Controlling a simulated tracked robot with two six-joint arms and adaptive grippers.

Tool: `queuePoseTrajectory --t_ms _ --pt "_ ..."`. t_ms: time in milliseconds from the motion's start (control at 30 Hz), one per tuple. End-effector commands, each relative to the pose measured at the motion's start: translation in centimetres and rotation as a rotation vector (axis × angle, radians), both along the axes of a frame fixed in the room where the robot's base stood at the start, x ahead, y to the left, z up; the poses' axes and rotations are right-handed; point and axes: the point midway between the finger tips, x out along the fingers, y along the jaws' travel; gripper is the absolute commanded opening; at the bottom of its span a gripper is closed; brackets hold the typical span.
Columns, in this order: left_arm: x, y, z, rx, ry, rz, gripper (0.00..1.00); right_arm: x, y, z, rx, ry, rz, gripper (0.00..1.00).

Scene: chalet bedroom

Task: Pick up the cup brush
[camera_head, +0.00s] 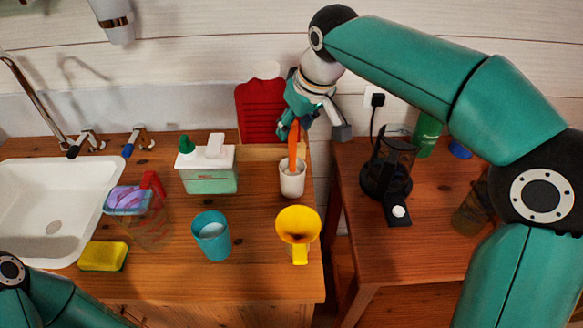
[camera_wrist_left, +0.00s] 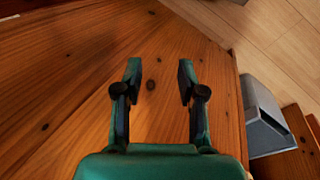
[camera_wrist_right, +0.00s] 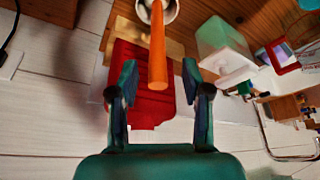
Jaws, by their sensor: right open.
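The cup brush (camera_head: 293,148) shows as an orange handle standing up out of a white cup (camera_head: 292,182) on the wooden counter. Its head is hidden in the cup. My right gripper (camera_head: 313,130) is open, with its fingers at the height of the handle's upper part. In the right wrist view the orange handle (camera_wrist_right: 157,50) points toward my right gripper (camera_wrist_right: 160,85), its end between the open fingertips and not gripped. In the left wrist view my left gripper (camera_wrist_left: 158,80) is open and empty above a wooden surface.
A yellow funnel (camera_head: 298,225), teal cup (camera_head: 211,236) and soap dispenser (camera_head: 207,170) stand near. The sink (camera_head: 50,205) is left.

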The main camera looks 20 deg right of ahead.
Motion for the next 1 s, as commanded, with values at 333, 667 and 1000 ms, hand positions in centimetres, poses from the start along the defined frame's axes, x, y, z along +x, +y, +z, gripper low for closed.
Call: queuePoseTrajectory --t_ms 333,667,1000 --pt "0.0 0.0 -0.1 0.0 0.0 0.0 0.4 1.0 0.0 -3.8 -0.001 0.003 0.0 0.48" --pt "0.0 0.0 -0.1 0.0 0.0 0.0 0.4 1.5 0.2 -5.1 -0.001 0.0 -0.001 0.48" --pt "0.0 0.0 -0.1 0.0 0.0 0.0 0.4 1.5 0.1 -5.0 -0.001 0.0 -0.001 0.01"
